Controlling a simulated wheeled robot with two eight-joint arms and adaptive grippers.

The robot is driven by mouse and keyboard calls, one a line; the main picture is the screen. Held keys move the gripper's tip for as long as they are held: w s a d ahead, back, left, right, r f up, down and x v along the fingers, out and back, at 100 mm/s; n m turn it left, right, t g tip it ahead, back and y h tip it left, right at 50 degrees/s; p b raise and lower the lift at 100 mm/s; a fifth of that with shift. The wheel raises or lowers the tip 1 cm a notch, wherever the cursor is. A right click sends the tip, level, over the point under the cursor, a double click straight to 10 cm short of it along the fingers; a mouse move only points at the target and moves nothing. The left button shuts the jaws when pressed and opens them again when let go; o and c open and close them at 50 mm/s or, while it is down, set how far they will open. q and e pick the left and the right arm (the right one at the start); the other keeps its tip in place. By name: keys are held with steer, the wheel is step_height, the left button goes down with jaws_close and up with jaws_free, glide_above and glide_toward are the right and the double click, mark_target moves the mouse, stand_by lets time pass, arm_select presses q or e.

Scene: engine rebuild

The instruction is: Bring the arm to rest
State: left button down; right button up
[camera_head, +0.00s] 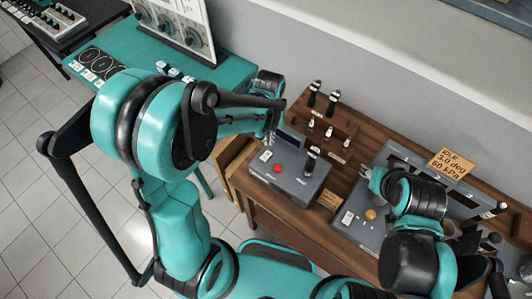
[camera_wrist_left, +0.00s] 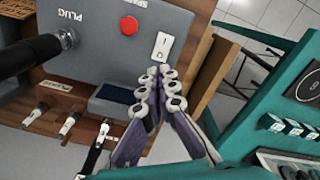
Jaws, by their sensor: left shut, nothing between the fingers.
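My left arm (camera_head: 165,120) is teal and black and fills the left-centre of the head view. Its gripper (camera_head: 270,137) points down over the left end of a grey control box (camera_head: 300,187). In the left wrist view the left gripper (camera_wrist_left: 162,76) is shut and empty, its tips just by a white rocker switch (camera_wrist_left: 163,45) on that box. Whether they touch the switch I cannot tell. My right arm (camera_head: 418,198) reaches over the bench's right part. Its gripper (camera_head: 376,178) is small and partly hidden above a second grey panel; its opening does not show.
The grey box carries a red button (camera_wrist_left: 128,25) and a black-handled plug (camera_wrist_left: 40,48). Several black-handled tools stand at the back of the wooden bench (camera_head: 290,224). A teal table (camera_head: 125,50) with dials stands left. An orange note (camera_head: 450,165) is at the right. Tiled floor is free at left.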

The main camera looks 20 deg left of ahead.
stand_by(0.5)
arm_select(q)
steer(key=shift+b, duration=0.35)
steer(key=s+a+f+m+t+b, duration=0.1)
steer(key=s+a+f+t+b, duration=0.1)
steer(key=s+b, duration=0.3)
steer(key=s+a+f+m+t+b, duration=0.1)
steer(key=s+t+b, duration=0.4)
steer(key=b, duration=0.7)
steer(key=shift+s+a+f, duration=0.15)
steer(key=shift+a+f, duration=0.4)
steer(key=shift+a, duration=0.3)
arm_select(e)
steer(key=shift+f, duration=8.8)
